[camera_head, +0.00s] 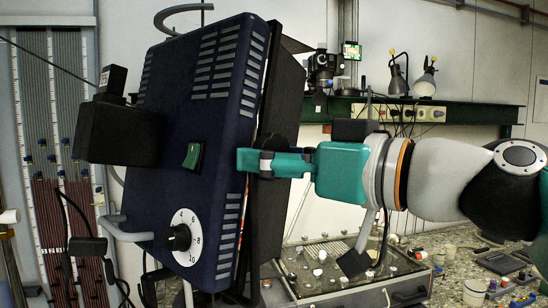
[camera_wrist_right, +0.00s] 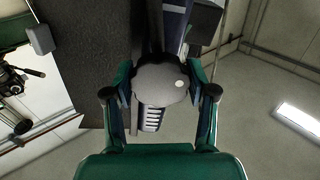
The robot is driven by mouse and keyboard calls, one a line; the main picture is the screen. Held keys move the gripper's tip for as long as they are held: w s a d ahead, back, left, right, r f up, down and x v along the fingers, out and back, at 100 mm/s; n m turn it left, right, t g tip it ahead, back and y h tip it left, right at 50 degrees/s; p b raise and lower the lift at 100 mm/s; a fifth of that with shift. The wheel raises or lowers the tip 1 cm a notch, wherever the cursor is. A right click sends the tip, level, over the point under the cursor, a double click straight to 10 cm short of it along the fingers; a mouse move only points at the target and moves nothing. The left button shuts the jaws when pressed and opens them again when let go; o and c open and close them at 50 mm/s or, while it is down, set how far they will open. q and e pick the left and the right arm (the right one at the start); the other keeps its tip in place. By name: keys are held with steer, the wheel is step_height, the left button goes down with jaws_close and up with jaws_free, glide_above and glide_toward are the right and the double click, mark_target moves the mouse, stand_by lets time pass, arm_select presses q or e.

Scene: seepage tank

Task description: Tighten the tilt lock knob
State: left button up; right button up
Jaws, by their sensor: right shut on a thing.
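The tilt lock knob (camera_wrist_right: 162,84) is a dark grey lobed knob with a small white dot on its face. It sits between the fingers of my right gripper (camera_head: 262,161), which is shut on it. In the head view the fingers reach it from the right, at the side of a dark blue lamp-like housing (camera_head: 205,110), and mostly hide the knob. The housing stands tilted and carries a green switch (camera_head: 193,157) and a white numbered dial (camera_head: 183,236). My left gripper is not in view.
A grey box with terminals (camera_head: 345,272) stands below my right arm. A green shelf (camera_head: 440,109) behind holds small lamps (camera_head: 427,78) and a camera-like device (camera_head: 324,70). A ribbed panel (camera_head: 65,140) stands at the left. Trays and jars lie at the lower right.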

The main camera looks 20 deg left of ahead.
steer(key=m+p, duration=0.1)
steer(key=m, duration=0.4)
steer(key=shift+r+m, duration=0.15)
steer(key=shift+m, duration=0.15)
steer(key=m+p, duration=0.1)
steer(key=m, duration=0.4)
steer(key=m+p, duration=0.2)
steer(key=m, duration=0.4)
steer(key=shift+m, duration=0.3)
steer(key=m+p, duration=0.1)
steer(key=m, duration=0.2)
steer(key=shift+f+m, duration=0.25)
steer(key=shift+m, duration=0.05)
steer(key=o, duration=1.2)
steer(key=shift+w, duration=0.1)
steer(key=shift+c, duration=0.2)
steer(key=shift+r, duration=0.1)
